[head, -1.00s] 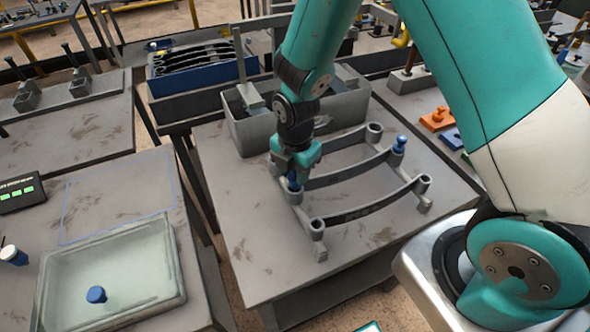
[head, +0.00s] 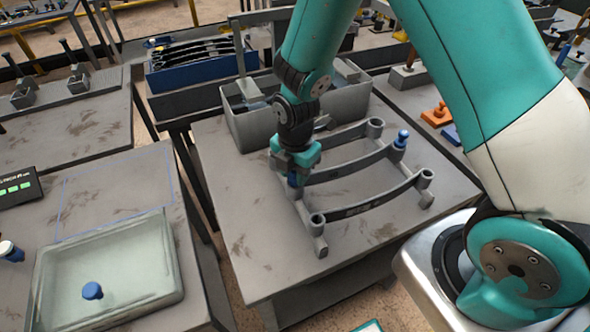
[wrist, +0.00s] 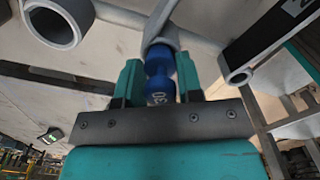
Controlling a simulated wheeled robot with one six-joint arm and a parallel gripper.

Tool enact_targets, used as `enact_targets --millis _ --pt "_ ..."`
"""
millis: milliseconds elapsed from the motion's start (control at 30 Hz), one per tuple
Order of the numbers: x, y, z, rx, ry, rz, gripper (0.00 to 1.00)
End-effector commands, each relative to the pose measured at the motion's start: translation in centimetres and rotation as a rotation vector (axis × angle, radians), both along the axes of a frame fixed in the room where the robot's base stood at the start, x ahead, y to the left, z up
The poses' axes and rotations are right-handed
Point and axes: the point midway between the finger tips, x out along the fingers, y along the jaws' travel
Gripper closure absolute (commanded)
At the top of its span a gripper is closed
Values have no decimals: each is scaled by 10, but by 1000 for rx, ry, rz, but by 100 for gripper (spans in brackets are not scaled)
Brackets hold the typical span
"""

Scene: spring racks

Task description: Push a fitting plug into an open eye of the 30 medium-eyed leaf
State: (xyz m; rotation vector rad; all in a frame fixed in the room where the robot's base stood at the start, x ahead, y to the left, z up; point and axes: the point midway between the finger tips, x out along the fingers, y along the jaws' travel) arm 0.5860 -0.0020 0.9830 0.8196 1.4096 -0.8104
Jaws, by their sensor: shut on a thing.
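My gripper (head: 295,172) is shut on a blue plug (wrist: 160,82) marked 30, in the wrist view. The plug's far end meets the grey eye (wrist: 160,36) of a leaf; how deep it sits I cannot tell. In the head view this is the left end of the middle leaf (head: 350,170), its eye hidden by my gripper. A blue plug (head: 402,139) stands in that leaf's right eye. The front leaf (head: 370,208) has open eyes at both ends. The back leaf (head: 345,136) shows an open right eye; its left end is hidden.
A grey bin (head: 245,132) stands behind the leaves on the table (head: 240,215). At left, a translucent tray (head: 170,262) holds a loose blue plug (head: 92,291). Another blue-and-white plug (head: 10,251) is at the left edge. The table's front left is clear.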

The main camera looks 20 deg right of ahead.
Motion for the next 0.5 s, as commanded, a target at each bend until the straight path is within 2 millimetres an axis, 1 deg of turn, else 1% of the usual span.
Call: enact_targets --millis 367,400,500 --pt "0 0 -9 0 0 0 83" --pt "0 0 -7 0 0 0 57" --pt "0 0 -7 0 0 0 37"
